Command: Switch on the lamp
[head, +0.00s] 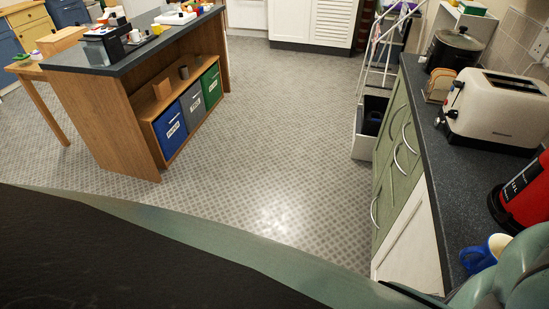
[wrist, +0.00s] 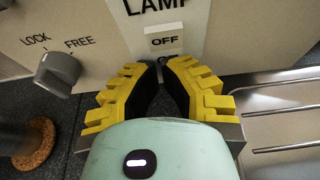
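A cream panel (wrist: 75,22) fills the top of the wrist view. It carries a printed word whose visible letters read LAMP, cut off by the upper edge. Below the word is a small pale switch (wrist: 164,41) marked OFF. My gripper (wrist: 163,68), with yellow ridged fingers and dark inner faces, points at the panel just below the switch. Its fingertips are drawn together and nothing shows between them. I cannot tell whether they touch the panel. No lamp is recognisable in either view, and my gripper is not visible in the head view.
Left of the switch is a grey knob (wrist: 57,74) between LOCK and FREE. A metal rack (wrist: 280,120) lies right of the fingers, and a cork disc (wrist: 36,145) lower left. The head view shows a toaster (head: 495,108), red appliance (head: 525,190), blue mug (head: 482,256) and open floor (head: 280,150).

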